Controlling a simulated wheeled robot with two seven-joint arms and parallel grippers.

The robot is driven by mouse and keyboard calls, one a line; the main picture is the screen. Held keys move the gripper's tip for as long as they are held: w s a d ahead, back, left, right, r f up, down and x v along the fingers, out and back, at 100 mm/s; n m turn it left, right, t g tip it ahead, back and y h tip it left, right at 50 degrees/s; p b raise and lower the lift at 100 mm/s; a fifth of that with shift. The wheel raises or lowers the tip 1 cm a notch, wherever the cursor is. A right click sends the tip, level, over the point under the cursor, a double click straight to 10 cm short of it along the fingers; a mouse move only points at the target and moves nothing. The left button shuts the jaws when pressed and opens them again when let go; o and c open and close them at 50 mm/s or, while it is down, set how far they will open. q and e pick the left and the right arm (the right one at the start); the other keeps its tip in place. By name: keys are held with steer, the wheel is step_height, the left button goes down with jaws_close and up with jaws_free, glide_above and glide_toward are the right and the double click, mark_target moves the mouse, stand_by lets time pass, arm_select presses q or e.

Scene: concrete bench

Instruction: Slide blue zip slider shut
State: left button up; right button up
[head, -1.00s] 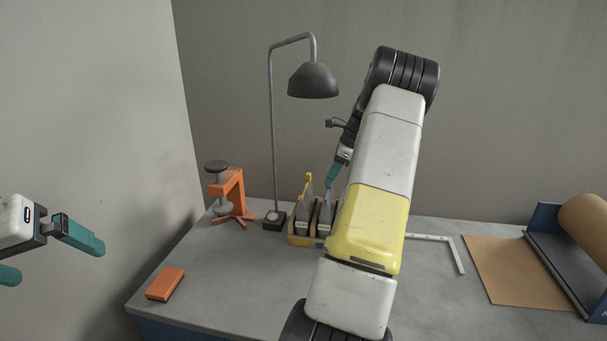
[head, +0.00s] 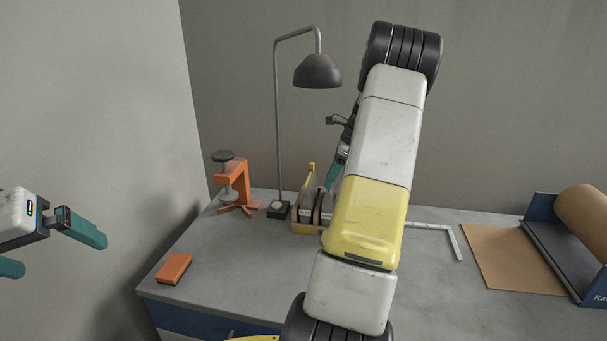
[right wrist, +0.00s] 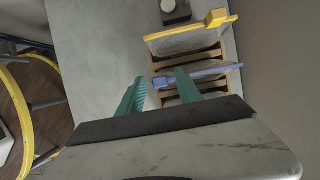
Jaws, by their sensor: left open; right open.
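The blue zip slider (right wrist: 163,83) sits at the left end of a blue zip strip (right wrist: 215,72) along the top of a bag, in the right wrist view. That bag stands in a wooden rack (right wrist: 190,55) beside a second bag with a yellow slider (right wrist: 216,18). My right gripper (right wrist: 160,82) is open, its teal fingers on either side of the blue slider; contact cannot be told. In the head view my right gripper (head: 331,178) is over the rack (head: 303,228), partly hidden by my arm. My left gripper (head: 60,254) is open and empty at far left, off the bench.
A desk lamp (head: 317,72) stands behind the rack, with an orange clamp (head: 238,178) to its left. An orange block (head: 174,268) lies at the front left. A metal square (head: 455,243) and a brown paper roll (head: 586,212) are at right.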

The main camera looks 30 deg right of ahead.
steer(key=v, duration=0.7)
steer(key=shift+r, duration=0.35)
steer(key=shift+s+d, duration=0.1)
steer(key=shift+d, duration=0.05)
